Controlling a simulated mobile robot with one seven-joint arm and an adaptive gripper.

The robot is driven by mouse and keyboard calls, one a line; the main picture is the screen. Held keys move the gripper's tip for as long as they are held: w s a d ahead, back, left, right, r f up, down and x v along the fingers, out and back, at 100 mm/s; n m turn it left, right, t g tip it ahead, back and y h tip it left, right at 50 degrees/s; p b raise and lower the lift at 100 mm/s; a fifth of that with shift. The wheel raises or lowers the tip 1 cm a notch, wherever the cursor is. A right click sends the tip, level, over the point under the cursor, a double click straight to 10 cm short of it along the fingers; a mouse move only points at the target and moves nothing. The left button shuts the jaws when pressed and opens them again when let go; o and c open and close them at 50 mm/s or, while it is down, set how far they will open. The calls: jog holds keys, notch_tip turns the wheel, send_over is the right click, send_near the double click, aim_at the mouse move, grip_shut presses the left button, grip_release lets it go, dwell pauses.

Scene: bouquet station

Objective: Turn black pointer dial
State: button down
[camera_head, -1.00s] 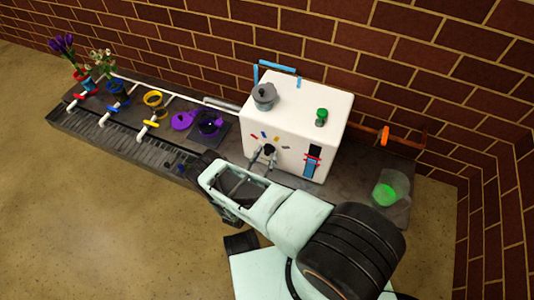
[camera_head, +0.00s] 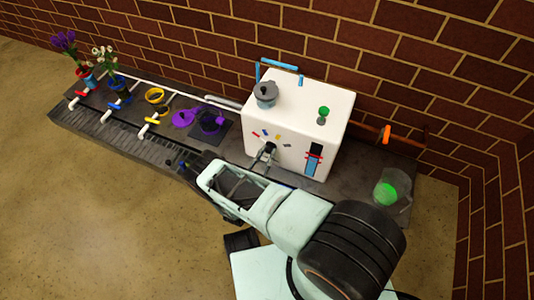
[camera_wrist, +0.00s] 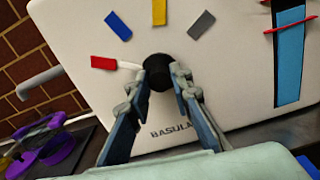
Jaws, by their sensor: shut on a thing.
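The black pointer dial (camera_wrist: 158,72) is on the front of a white box (camera_head: 297,97). In the wrist view its white pointer (camera_wrist: 130,65) points left, toward the red mark (camera_wrist: 104,63). Blue (camera_wrist: 118,25), yellow (camera_wrist: 158,12) and grey (camera_wrist: 201,24) marks fan around the top of the dial. My gripper (camera_wrist: 160,82) is shut on the dial, one finger on each side of its lower part. In the head view my gripper (camera_head: 265,152) reaches the box front and partly hides the dial.
A blue level strip (camera_head: 313,158) is right of the dial. A grey pot (camera_head: 265,94) and a green knob (camera_head: 323,111) are on top of the box. A clear beaker with green contents (camera_head: 390,190) stands right. Flower vases, valves and purple items are left.

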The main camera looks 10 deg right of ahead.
jog(key=m, duration=0.6)
jog(key=shift+m, duration=0.4)
jog(key=m, duration=1)
jog(key=shift+m, duration=0.4)
jog(key=shift+w+m, duration=0.1)
jog(key=shift+m, duration=2.5)
jog(key=c, duration=1.7)
grip_release()
jog(key=shift+c, duration=0.2)
